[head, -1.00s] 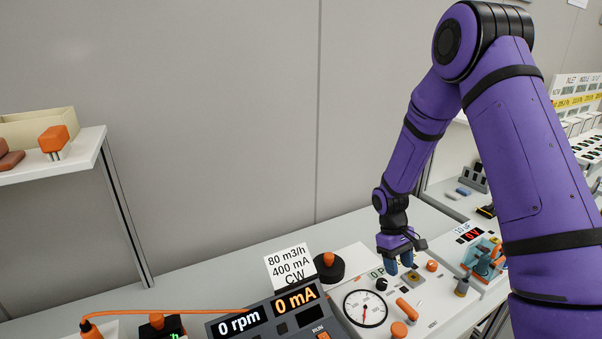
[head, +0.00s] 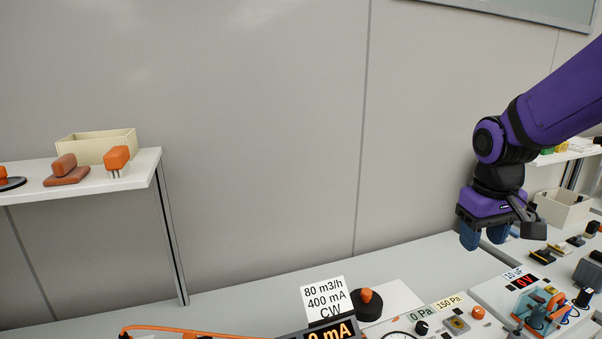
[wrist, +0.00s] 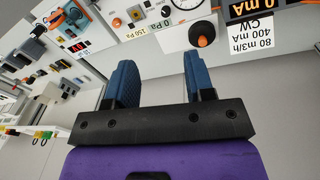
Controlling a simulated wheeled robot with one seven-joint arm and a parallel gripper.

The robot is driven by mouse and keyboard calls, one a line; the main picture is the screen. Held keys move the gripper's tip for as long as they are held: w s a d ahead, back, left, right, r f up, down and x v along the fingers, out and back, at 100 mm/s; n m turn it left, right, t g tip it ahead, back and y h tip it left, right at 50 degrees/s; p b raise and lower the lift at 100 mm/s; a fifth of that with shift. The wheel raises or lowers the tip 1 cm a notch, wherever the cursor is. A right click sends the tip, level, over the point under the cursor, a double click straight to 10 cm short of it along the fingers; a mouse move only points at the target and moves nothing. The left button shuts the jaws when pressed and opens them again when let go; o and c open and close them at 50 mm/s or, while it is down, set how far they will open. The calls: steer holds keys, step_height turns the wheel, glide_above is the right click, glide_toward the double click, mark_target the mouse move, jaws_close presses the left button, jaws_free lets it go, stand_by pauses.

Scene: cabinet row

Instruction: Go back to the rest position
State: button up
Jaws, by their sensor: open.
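My gripper (head: 484,238) is at the right of the head view, on the end of my purple arm. It hangs above the grey bench, apart from the panels below it. Its two blue fingers stand apart with nothing between them. In the wrist view the gripper (wrist: 158,80) shows the same empty gap, with the bench and instrument panels beyond it.
A panel with 0 Pa and 150 Pa labels (head: 436,308) and a 0 V unit (head: 526,290) lie below. A black base with an orange knob (head: 368,303) stands beside a printed card (head: 325,300). A shelf (head: 120,180) holds a cream box (head: 97,147). The wall behind is bare.

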steer(key=s+a+r+t, duration=0.1)
steer(key=s+r, duration=0.3)
steer(key=s, duration=0.4)
steer(key=s+a+r+m+t+y, duration=0.1)
steer(key=s+r+t, duration=0.2)
steer(key=s+r, duration=0.2)
steer(key=shift+s+m, duration=0.3)
steer(key=shift+s, duration=1.25)
steer(key=shift+r, duration=0.1)
